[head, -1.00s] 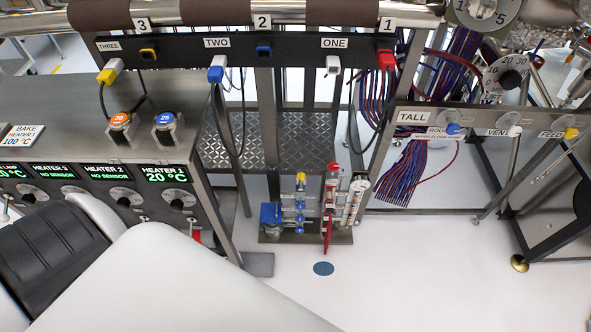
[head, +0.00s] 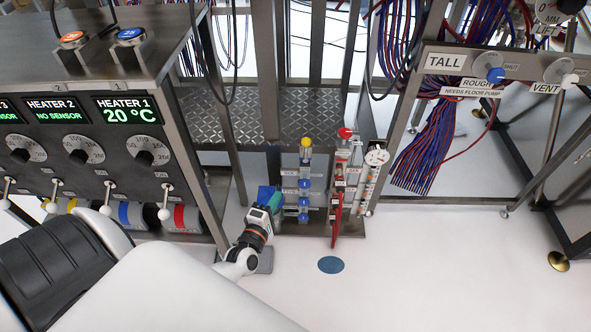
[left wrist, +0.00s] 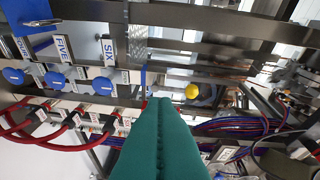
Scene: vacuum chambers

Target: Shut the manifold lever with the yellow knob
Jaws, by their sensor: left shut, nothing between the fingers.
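The yellow knob (head: 306,142) tops an upright column of the floor-standing manifold, above several blue knobs (head: 303,203). In the left wrist view the yellow knob (left wrist: 191,91) shows just right of my fingertips, apart from them in the picture. My left gripper (head: 268,196) has teal fingers and is low at the manifold's left side, below and left of the yellow knob. In the left wrist view my left gripper (left wrist: 159,100) is shut and empty. The lever's arm under the yellow knob is hard to make out. My right gripper is not in view.
A red knob (head: 345,133) and a red handle (head: 337,214) stand right of the yellow knob. Red and blue wires (head: 425,150) hang at right. The white floor in front is mostly clear, with a blue disc (head: 331,265).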

